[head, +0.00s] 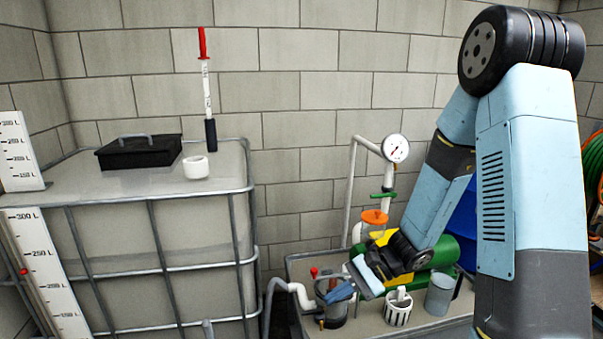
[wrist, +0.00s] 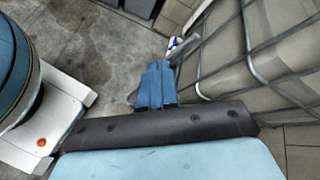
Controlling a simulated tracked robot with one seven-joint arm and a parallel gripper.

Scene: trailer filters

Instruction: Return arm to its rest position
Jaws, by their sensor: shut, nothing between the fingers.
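My arm is light blue and dark grey and fills the right side of the head view. It bends down at a black joint, and my gripper (head: 341,294) hangs over the left part of the grey bench with the pump. In the wrist view my gripper (wrist: 157,70) shows as two blue fingers close together, with nothing between them. In the head view the fingers are small and partly overlap a metal cup-shaped filter housing (head: 331,312) behind them; I cannot tell whether they touch it.
Near my gripper are a white slotted basket (head: 398,309), a grey cup (head: 439,294), a green pump (head: 441,250) and a gauge (head: 395,148).

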